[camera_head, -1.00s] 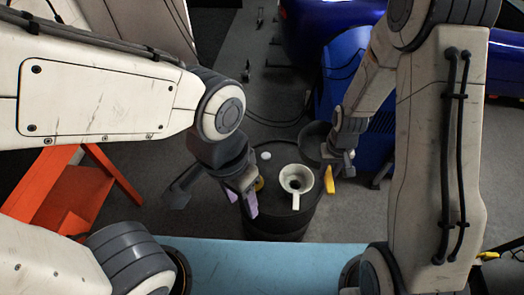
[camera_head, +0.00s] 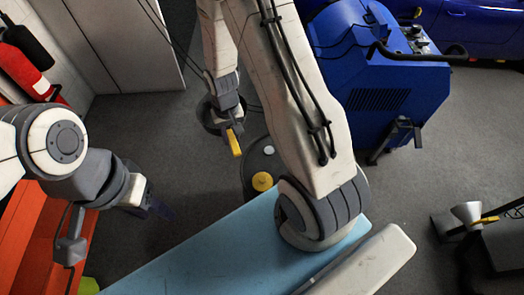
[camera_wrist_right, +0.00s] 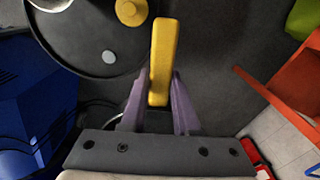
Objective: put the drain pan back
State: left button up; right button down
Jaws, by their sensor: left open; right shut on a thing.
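The dark round drain pan (camera_head: 210,114) hangs from its yellow handle (camera_head: 235,142) in the head view, behind and left of the black drum. My right gripper (camera_head: 231,124) is shut on this handle. In the right wrist view the handle (camera_wrist_right: 161,62) stands between the purple fingers of the right gripper (camera_wrist_right: 159,88); most of the pan is hidden there. My left gripper (camera_head: 156,208) is open and empty, apart from the pan, left of the drum.
The black drum (camera_head: 256,162) has a yellow cap (camera_head: 262,181) on top; my right arm hides part of it. A blue machine (camera_head: 375,80) stands at upper right, and an orange frame (camera_head: 50,230) at lower left. Grey floor (camera_head: 150,120) is clear left of the pan.

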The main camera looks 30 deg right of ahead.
jog(key=w+d+f+m+b, duration=0.3)
jog(key=d+f+m+b, duration=0.25)
jog(key=m, duration=0.55)
jog(key=w+d+f+m+b, duration=0.35)
jog(key=f+m, duration=0.35)
jog(key=m, duration=0.3)
jog(key=shift+m, duration=0.3)
jog(key=f, duration=0.9)
jog(key=shift+d+f+b, duration=0.2)
jog(key=shift+d+b, duration=0.1)
jog(key=shift+b, duration=0.05)
jog(key=shift+f, duration=0.2)
jog(key=c, duration=0.7)
grip_release()
jog(key=shift+o, duration=0.2)
jog(key=shift+s, duration=0.1)
jog(key=shift+r, duration=0.15)
